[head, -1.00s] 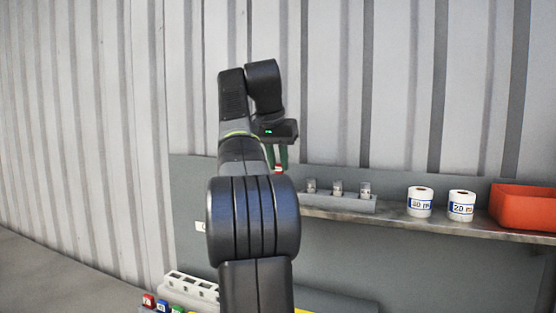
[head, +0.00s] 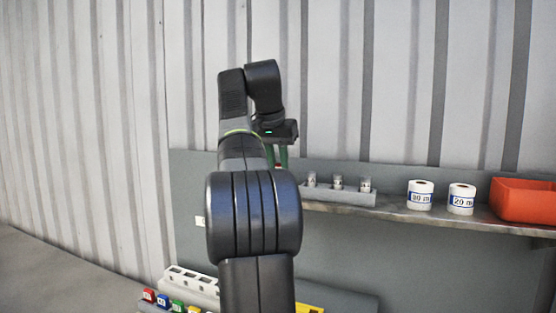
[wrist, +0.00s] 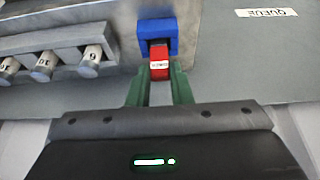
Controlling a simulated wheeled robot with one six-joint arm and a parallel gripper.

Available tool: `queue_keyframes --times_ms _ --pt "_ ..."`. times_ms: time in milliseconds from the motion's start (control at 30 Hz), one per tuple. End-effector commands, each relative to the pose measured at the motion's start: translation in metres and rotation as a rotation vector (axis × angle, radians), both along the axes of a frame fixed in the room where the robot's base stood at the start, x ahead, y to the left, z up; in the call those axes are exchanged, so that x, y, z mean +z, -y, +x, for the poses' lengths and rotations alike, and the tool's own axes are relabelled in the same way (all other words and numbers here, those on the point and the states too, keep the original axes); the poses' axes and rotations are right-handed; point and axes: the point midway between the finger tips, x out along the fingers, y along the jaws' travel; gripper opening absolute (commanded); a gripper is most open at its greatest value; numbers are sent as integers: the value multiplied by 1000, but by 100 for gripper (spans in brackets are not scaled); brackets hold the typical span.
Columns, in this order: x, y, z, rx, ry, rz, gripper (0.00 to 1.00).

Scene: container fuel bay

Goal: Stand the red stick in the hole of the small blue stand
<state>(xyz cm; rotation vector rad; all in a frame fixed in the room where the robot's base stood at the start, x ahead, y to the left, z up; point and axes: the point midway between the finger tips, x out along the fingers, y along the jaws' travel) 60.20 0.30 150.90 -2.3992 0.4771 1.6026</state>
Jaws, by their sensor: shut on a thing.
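My gripper (wrist: 159,92) has green fingers that are shut on the red stick (wrist: 159,62), which carries a white label. The small blue stand (wrist: 158,37) is at the top middle of the wrist view, on the grey shelf, directly beyond the stick. In the head view my gripper (head: 277,156) is over the shelf's left part. My arm hides the stand and most of the stick there.
A grey rack with several labelled vials (head: 337,184) stands close right of my gripper on the shelf (head: 420,218). Two white rolls (head: 420,195) and an orange bin (head: 524,202) are farther right. A white holder (head: 191,281) and coloured blocks (head: 163,300) lie lower left.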

Motion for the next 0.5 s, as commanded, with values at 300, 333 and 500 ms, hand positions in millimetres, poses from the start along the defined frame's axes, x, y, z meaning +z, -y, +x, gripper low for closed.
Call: queue_keyframes --times_ms 300,333,500 --pt "-11 0 0 0 0 0 0" --pt "-11 0 0 0 0 0 0" --pt "-10 0 0 0 0 0 0"
